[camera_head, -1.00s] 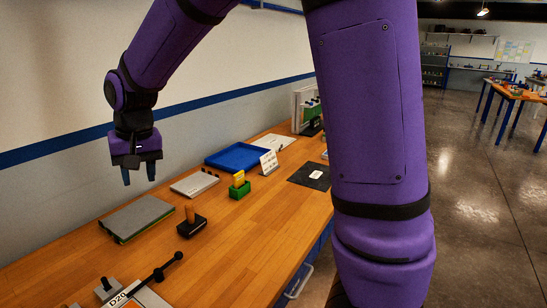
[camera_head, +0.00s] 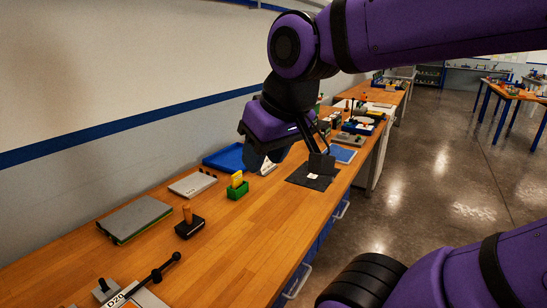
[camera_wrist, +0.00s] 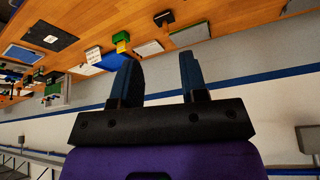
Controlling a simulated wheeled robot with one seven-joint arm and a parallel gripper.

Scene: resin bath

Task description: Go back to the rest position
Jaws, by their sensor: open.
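My gripper (camera_head: 290,160) is in the head view, held above the wooden bench over the area of the blue tray and the dark mat. In the wrist view its two dark fingers (camera_wrist: 158,80) stand apart with nothing between them. That view is turned over, with the bench at the top and the wall below. My gripper looks apart from everything on the bench. It hides part of the blue tray and of the small white card stand.
The wooden bench (camera_head: 262,222) runs along the wall. On it are a blue tray (camera_head: 225,157), a dark mat (camera_head: 322,182), a green block with a yellow piece (camera_head: 237,188), a wooden-handled stamp (camera_head: 189,227) and a grey plate (camera_head: 135,217). Open floor (camera_head: 440,190) lies to the right.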

